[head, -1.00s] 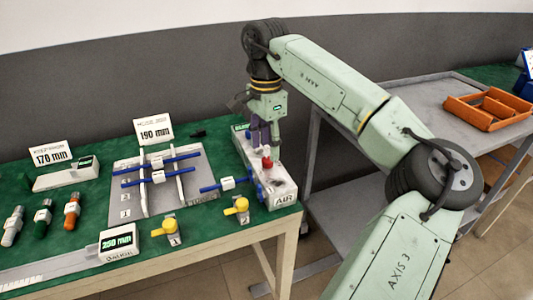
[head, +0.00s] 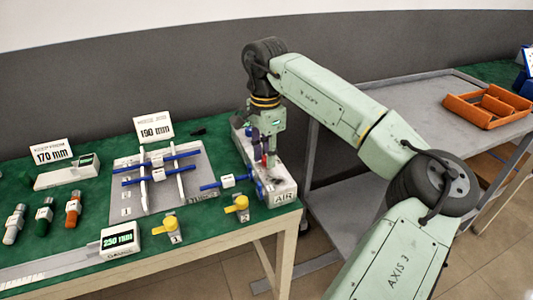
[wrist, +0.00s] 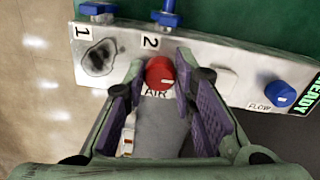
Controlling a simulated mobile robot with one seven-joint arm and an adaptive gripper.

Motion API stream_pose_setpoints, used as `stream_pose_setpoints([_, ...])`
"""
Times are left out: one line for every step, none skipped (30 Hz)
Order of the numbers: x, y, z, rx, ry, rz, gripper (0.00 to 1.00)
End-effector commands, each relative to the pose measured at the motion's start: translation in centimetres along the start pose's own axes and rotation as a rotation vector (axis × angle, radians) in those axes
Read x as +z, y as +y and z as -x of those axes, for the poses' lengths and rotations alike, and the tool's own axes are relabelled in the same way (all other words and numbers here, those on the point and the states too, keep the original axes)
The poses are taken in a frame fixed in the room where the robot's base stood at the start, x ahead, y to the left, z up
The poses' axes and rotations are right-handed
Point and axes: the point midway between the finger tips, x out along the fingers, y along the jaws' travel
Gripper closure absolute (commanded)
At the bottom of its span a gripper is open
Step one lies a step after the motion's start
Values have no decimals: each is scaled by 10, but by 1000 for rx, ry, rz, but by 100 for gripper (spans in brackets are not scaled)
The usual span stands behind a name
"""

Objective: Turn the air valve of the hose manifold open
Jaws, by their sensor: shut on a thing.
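The hose manifold is a pale grey block (wrist: 215,64) at the right end of the green table; its AIR-labelled end also shows in the head view (head: 284,194). Its red air valve knob (wrist: 160,72) sits above the AIR label in the wrist view, with a white mark on it. My gripper (wrist: 160,88) has its two purple-padded fingers on either side of the knob and is shut on it. In the head view the gripper (head: 267,160) points down over the manifold and partly hides the red knob.
A blue FLOW knob (wrist: 279,93) and a green READY display (wrist: 304,92) are on the same block. Blue fittings (wrist: 168,14) stand at its edge by ports 1 and 2. A grey cart (head: 420,105) with an orange tray (head: 487,107) stands to the right.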

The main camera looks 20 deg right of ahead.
Motion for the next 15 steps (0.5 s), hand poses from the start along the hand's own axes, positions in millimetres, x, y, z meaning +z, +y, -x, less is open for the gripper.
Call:
stream_pose_setpoints([0, 0, 0, 0, 0, 0, 83])
stream_pose_setpoints([0, 0, 0, 0, 0, 0, 85])
stream_pose_setpoints([0, 0, 0, 0, 0, 0, 88])
stream_pose_setpoints([0, 0, 0, 0, 0, 0, 90])
stream_pose_setpoints([0, 0, 0, 0, 0, 0, 92])
stream_pose_setpoints([0, 0, 0, 0, 0, 0, 95])
stream_pose_setpoints([0, 0, 0, 0, 0, 0, 97])
stream_pose_setpoints([0, 0, 0, 0, 0, 0, 99])
stream_pose_setpoints([0, 0, 0, 0, 0, 0, 100])
stream_pose_setpoints([0, 0, 0, 0, 0, 0, 100])
stream_pose_setpoints([0, 0, 0, 0, 0, 0, 100])
stream_pose_setpoints([0, 0, 0, 0, 0, -1, 100])
stream_pose_setpoints([0, 0, 0, 0, 0, -2, 100])
stream_pose_setpoints([0, 0, 0, 0, 0, -3, 100])
stream_pose_setpoints([0, 0, 0, 0, 0, -7, 100])
